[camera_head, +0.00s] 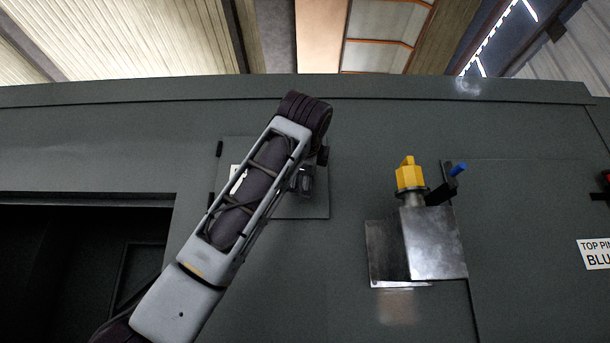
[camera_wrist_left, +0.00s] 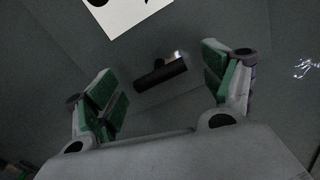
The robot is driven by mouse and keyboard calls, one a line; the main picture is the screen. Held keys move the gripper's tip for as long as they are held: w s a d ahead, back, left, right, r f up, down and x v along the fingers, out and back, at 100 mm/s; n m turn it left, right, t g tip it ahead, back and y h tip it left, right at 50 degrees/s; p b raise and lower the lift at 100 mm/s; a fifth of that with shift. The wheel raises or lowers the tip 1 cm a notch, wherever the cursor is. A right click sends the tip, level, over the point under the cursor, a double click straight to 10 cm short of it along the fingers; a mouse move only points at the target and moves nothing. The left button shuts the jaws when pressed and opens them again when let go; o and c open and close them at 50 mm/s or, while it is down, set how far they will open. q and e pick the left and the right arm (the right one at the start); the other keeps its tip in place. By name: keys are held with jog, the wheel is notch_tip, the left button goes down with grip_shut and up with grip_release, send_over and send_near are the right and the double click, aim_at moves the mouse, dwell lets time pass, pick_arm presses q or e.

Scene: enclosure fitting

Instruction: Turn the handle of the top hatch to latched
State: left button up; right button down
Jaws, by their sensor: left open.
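The top hatch (camera_head: 310,208) is a grey square panel on the enclosure wall, partly covered by my left arm in the head view. Its handle (camera_wrist_left: 161,76) is a short dark bar in the left wrist view, slanting slightly up to the right. My left gripper (camera_wrist_left: 157,71) is open, with green-padded fingers on either side of the handle and a visible gap to each. It does not look closed on anything. In the head view, the gripper (camera_head: 304,180) is mostly hidden by my wrist, and the handle cannot be made out clearly. My right gripper is not seen.
A dark opening (camera_head: 70,265) lies at lower left. A white sign (camera_head: 597,253) is at the right edge.

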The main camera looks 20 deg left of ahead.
pick_arm(q)
jog(key=v, duration=1.1)
dwell(0.6)
